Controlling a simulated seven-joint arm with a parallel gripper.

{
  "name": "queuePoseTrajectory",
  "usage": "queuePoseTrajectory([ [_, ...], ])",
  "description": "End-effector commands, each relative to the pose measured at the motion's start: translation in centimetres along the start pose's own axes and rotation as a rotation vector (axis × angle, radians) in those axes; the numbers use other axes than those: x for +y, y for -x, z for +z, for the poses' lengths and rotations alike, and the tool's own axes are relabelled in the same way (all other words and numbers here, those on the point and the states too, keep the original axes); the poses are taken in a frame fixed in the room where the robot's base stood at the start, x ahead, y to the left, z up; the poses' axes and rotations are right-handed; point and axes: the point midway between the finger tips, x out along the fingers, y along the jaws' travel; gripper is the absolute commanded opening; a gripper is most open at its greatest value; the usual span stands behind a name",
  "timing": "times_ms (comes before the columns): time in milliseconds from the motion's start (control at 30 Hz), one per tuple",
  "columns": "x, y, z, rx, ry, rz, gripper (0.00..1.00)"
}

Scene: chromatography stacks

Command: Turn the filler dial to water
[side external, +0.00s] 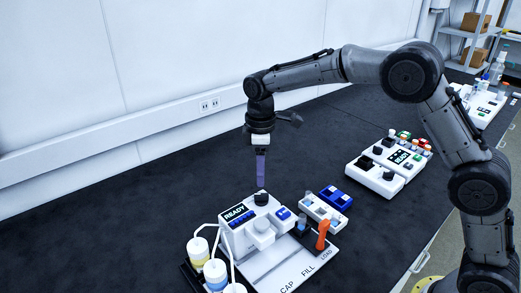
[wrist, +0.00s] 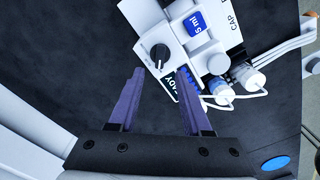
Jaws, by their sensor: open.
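The filler (side external: 263,228) is a white machine with a "READY" screen (side external: 236,213). Its dial (side external: 261,198) is a black knob on top. In the wrist view the dial (wrist: 160,53) shows a light pointer mark, but the position labels are too small to read. My gripper (side external: 261,184) points down above the dial, apart from it. In the wrist view my gripper (wrist: 160,72) has its two purple fingers spread with nothing between them. The dial lies just beyond the fingertips.
White-capped bottles (side external: 215,270) with tubes stand at the filler's front left. An orange lever (side external: 321,235) rises at its right. A blue rack (side external: 336,198) and another white device (side external: 389,166) stand behind right. The dark table is clear at left.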

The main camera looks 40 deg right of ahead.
Motion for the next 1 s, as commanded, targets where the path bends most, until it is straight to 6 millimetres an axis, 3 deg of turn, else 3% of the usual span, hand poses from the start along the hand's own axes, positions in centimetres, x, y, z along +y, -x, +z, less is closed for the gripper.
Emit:
queuePoseTrajectory([
  [100,0.1,2.7,-0.1,0.004,0.0,0.003,0.49],
  [300,0.1,5.7,-0.1,0.002,0.001,0.002,0.49],
  [500,0.0,7.0,0.0,0.0,0.001,0.0,0.49],
  [867,0.2,7.3,0.2,0.004,-0.004,0.003,0.49],
  [1000,0.4,10.9,1.2,0.057,-0.021,0.048,0.49],
])
